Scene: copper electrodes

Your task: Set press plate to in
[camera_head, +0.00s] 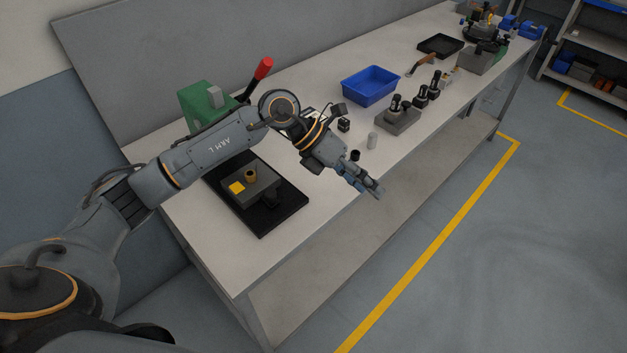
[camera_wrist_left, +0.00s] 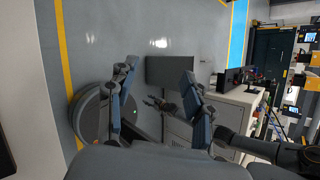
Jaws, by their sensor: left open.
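The press has a green body (camera_head: 207,104) and a red-tipped lever (camera_head: 263,69) on the near part of the bench. In front of it, a grey press plate (camera_head: 262,192) with a yellow square and a small brass-coloured ring lies on a black base (camera_head: 289,205). My left arm passes over the press and hides the part between body and plate. My left gripper (camera_head: 366,186) is open and empty beyond the bench's front edge, right of the plate and apart from it. Its spread fingers show in the left wrist view (camera_wrist_left: 159,72). A dark gripper, apparently my right one (camera_wrist_left: 160,104), shows small there.
The bench top (camera_head: 213,237) is clear left of the base. Open floor lies right of the bench.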

